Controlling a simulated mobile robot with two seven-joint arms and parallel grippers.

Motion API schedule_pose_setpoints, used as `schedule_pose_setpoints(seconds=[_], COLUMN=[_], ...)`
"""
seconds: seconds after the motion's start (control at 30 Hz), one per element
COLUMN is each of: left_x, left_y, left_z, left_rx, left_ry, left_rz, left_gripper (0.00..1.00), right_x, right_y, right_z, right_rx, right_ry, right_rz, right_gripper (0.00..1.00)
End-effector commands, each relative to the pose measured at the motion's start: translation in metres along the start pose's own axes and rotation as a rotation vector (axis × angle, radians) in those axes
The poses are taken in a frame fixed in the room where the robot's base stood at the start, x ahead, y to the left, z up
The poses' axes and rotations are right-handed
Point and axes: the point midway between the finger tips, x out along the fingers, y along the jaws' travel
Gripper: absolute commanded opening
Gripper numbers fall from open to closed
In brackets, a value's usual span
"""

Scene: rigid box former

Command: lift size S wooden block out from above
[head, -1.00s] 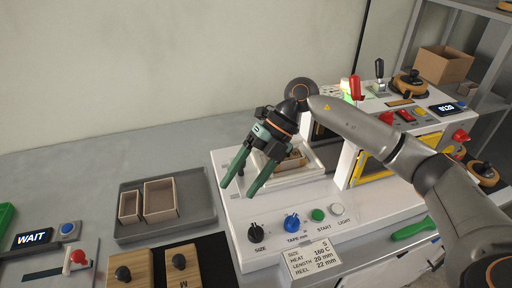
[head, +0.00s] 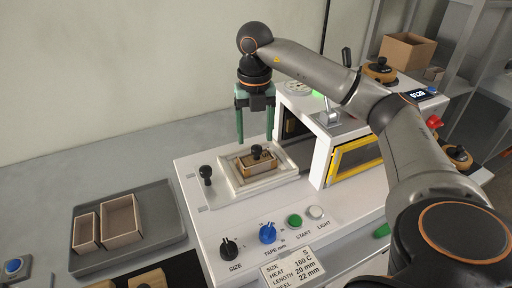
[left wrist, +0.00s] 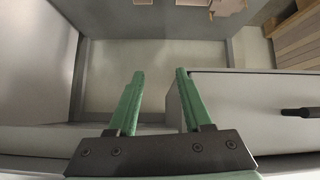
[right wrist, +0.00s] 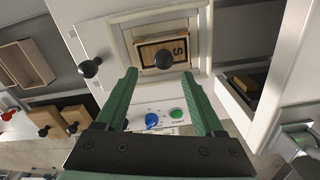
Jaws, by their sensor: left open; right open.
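The size S wooden block (head: 262,158) sits in the square recess of the white machine (head: 235,215), with a black knob on top. A pale box wall shows around the block. In the right wrist view the block (right wrist: 176,50) shows its letter S and its round knob. My right gripper (head: 255,140) is open and empty, pointing down above and slightly behind the block. It also shows in the right wrist view (right wrist: 165,75), its fingers apart, with the knob beyond them. My left gripper (left wrist: 155,75) is open and empty in the left wrist view, away from the machine.
A grey tray (head: 150,205) with two open boxes stands left of the machine. A black-knobbed lever (head: 206,175) rises left of the recess. The yellow-framed window (head: 355,160) is to its right. In the left wrist view a grey drawer front (left wrist: 255,100) is close by.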

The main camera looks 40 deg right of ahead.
Motion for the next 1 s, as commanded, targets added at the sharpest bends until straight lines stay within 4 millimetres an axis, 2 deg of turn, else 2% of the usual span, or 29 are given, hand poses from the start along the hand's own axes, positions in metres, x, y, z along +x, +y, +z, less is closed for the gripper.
schedule_pose_setpoints(seconds=[0.17,0.43,0.57,0.77,1.0], left_x=[0.001,0.002,0.002,0.002,0.002], left_y=[-0.001,-0.003,-0.003,-0.004,-0.004], left_z=[-0.002,0.0,0.0,0.0,0.001], left_rx=[0.002,0.003,0.003,0.003,0.003], left_ry=[0.003,0.002,0.001,0.001,0.001], left_rz=[-0.001,-0.004,-0.005,-0.006,-0.006], left_gripper=[0.5,0.5,0.5,0.5,0.5], right_x=[0.013,0.051,0.058,0.058,0.058], right_y=[-0.002,-0.006,-0.006,-0.005,-0.005], right_z=[0.001,0.004,0.004,0.004,0.004], right_rx=[0.0,-0.001,-0.001,-0.001,-0.001], right_ry=[0.001,0.001,-0.001,-0.001,-0.001], right_rz=[-0.002,-0.001,0.0,0.0,0.001], right_gripper=[0.7,0.7,0.7,0.7,0.43])
